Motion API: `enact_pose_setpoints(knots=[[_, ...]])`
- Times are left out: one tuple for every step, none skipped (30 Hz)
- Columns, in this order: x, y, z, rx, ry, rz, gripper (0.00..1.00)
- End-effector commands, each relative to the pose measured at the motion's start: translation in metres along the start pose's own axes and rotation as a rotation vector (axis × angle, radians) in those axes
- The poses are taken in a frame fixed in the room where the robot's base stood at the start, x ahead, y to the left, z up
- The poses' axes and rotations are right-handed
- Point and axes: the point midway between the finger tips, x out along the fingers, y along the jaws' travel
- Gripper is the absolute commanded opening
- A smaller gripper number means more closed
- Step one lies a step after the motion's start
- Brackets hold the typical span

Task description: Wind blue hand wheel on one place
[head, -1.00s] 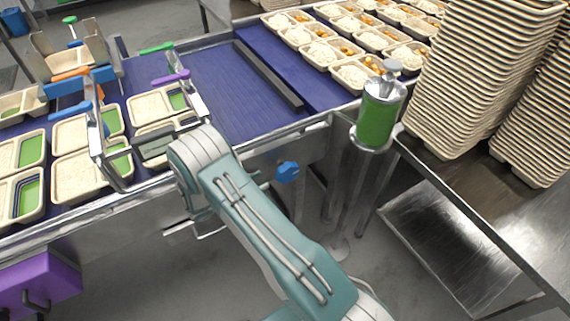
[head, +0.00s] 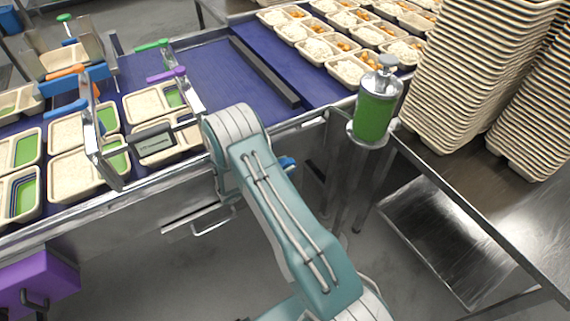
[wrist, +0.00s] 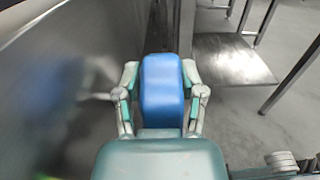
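The blue hand wheel (head: 287,162) is on the steel side of the conveyor frame. In the head view my arm covers most of it and hides my gripper. In the wrist view the blue hand wheel (wrist: 162,85) is a rounded block between the two fingers of my gripper (wrist: 160,72). One finger is on each side, very close to its edges. I cannot tell whether the fingers press on it or only straddle it.
The steel conveyor side (wrist: 50,80) runs close along my gripper's left. A green dispenser bottle (head: 376,112) stands on a post to the right. Stacked trays (head: 470,85) stand on a steel table. A purple box (head: 40,280) is low on the left.

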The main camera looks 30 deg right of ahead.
Motion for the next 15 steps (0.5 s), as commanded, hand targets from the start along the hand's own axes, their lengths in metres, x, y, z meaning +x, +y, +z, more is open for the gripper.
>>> enact_pose_setpoints(knots=[[-0.0001, 0.0000, 0.0001, 0.000, 0.000, 0.000, 0.17], [-0.0001, 0.0001, 0.0000, 0.000, 0.000, 0.000, 0.04], [-0.0001, 0.0001, 0.0001, 0.000, 0.000, 0.000, 0.00], [-0.0001, 0.0002, 0.0001, 0.000, 0.000, 0.000, 0.00], [-0.0001, 0.0003, 0.0001, 0.000, 0.000, 0.000, 0.00], [-0.0001, 0.0003, 0.0001, 0.000, 0.000, 0.000, 0.00], [-0.0001, 0.0004, 0.0002, 0.001, 0.002, 0.000, 0.00], [0.0000, 0.0005, 0.0004, 0.001, 0.006, 0.000, 0.00], [0.0003, 0.0007, 0.0005, 0.001, 0.018, 0.000, 0.00], [0.0006, 0.0009, 0.0007, 0.002, 0.032, 0.001, 0.00], [0.0009, 0.0010, 0.0011, 0.002, 0.047, 0.001, 0.00], [0.0013, 0.0011, 0.0009, 0.002, 0.071, 0.002, 0.00], [0.0017, 0.0011, 0.0006, 0.001, 0.088, 0.002, 0.00], [0.0020, 0.0012, 0.0005, 0.001, 0.103, 0.002, 0.00], [0.0023, 0.0014, 0.0003, 0.002, 0.122, 0.002, 0.00]])
